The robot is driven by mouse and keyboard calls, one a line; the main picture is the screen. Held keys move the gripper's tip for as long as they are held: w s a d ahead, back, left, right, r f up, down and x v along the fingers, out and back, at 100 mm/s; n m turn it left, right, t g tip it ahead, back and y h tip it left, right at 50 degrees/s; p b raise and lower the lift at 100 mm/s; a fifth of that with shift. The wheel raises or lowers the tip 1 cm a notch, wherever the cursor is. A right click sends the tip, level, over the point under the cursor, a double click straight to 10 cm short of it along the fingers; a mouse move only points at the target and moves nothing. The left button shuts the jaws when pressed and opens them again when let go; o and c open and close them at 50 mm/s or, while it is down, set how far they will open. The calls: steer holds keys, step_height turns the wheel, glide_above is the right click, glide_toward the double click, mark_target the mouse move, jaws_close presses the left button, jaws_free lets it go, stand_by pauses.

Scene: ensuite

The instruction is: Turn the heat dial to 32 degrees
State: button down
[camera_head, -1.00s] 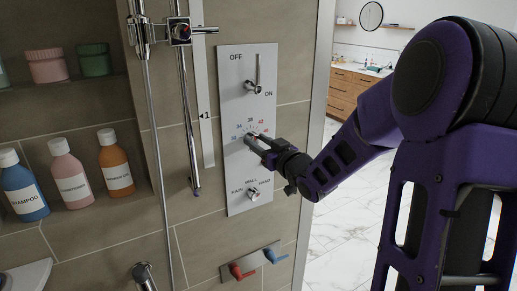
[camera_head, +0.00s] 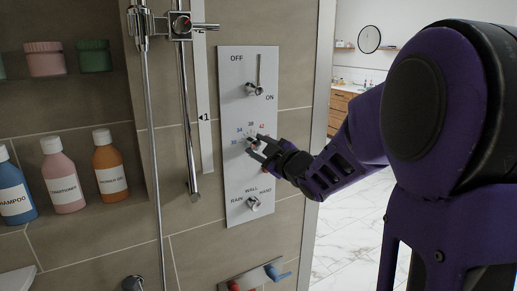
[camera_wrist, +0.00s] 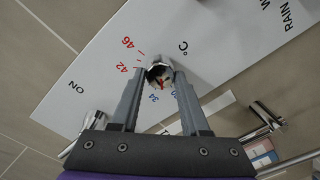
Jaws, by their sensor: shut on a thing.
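The heat dial (camera_head: 251,142) is a small chrome knob in the middle of the pale wall panel (camera_head: 236,168). Blue and red numbers form an arc around it; 34, 38 and 42 show in the head view. My gripper (camera_head: 258,148) reaches it from the right, with its fingers at the knob. In the wrist view, the dial (camera_wrist: 159,73) sits between the fingertips of my gripper (camera_wrist: 160,77), which is shut on it. A small red mark shows on the knob. The fingers hide some scale numbers, and I cannot tell the exact setting.
Above the dial is an ON/OFF lever (camera_head: 255,88); below it is a RAIN/WALL/HAND knob (camera_head: 253,204). A chrome shower rail (camera_head: 187,110) stands to the left. Bottles such as the orange one (camera_head: 109,166) stand in a niche.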

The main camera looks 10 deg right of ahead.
steer(key=shift+n, duration=0.3)
stand_by(0.4)
steer(key=shift+c, duration=1.9)
jaws_free()
